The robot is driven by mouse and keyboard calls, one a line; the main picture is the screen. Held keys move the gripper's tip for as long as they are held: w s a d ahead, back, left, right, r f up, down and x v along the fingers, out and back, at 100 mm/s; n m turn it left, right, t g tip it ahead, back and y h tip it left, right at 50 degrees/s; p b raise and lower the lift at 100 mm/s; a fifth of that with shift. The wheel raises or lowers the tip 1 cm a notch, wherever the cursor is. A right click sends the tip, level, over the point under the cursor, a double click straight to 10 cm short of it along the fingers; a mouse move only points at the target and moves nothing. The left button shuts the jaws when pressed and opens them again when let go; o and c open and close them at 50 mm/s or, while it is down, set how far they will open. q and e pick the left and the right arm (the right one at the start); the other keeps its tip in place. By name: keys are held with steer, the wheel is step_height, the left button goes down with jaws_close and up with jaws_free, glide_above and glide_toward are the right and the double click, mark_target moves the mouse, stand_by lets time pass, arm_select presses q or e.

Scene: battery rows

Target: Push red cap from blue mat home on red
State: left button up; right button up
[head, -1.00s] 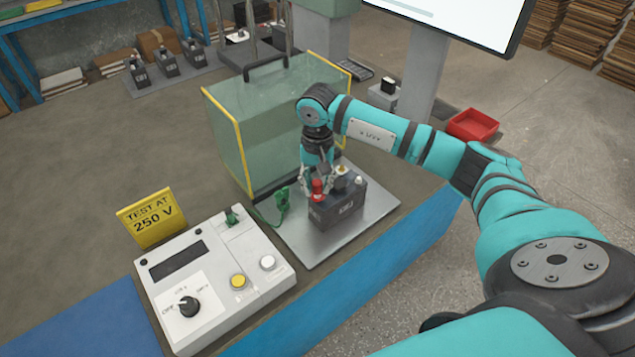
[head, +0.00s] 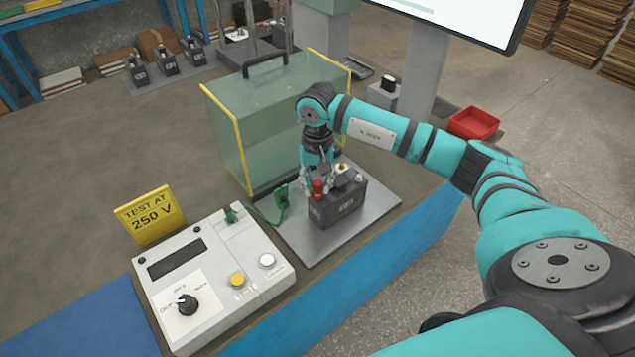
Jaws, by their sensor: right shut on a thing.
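The dark grey battery (head: 338,208) stands upright on a light grey metal plate (head: 378,220). The red cap (head: 318,188) is at the left end of the battery's top. My right gripper (head: 318,182) points down over that end and is shut on the red cap. The fingers hide part of the cap, and I cannot tell how far down it sits on the post. A white piece (head: 360,178) and a brass-coloured piece (head: 343,167) show on the battery's top to the right. The blue mat (head: 85,325) at the lower left is bare where it shows. My left gripper is not in view.
A green clip (head: 281,198) with a cable lies just left of the battery. The white tester (head: 215,280) and yellow sign (head: 150,214) are at front left. A clear yellow-edged guard (head: 228,140) stands close behind. Several batteries (head: 166,62) stand at the back left.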

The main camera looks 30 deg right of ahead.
steer(key=shift+f+b, duration=0.45)
steer(key=shift+f, duration=0.05)
stand_by(0.5)
steer(key=o, duration=1.3)
steer(key=shift+o, duration=0.2)
steer(key=shift+w+r, duration=0.1)
steer(key=shift+r, duration=0.1)
steer(key=shift+d+r+p, duration=0.1)
steer(key=shift+r+p, duration=0.25)
steer(key=shift+r, duration=0.05)
steer(key=shift+r+p, duration=0.4)
steer(key=shift+r, duration=0.45)
steer(key=shift+r+p, duration=1.15)
steer(key=shift+r, duration=0.95)
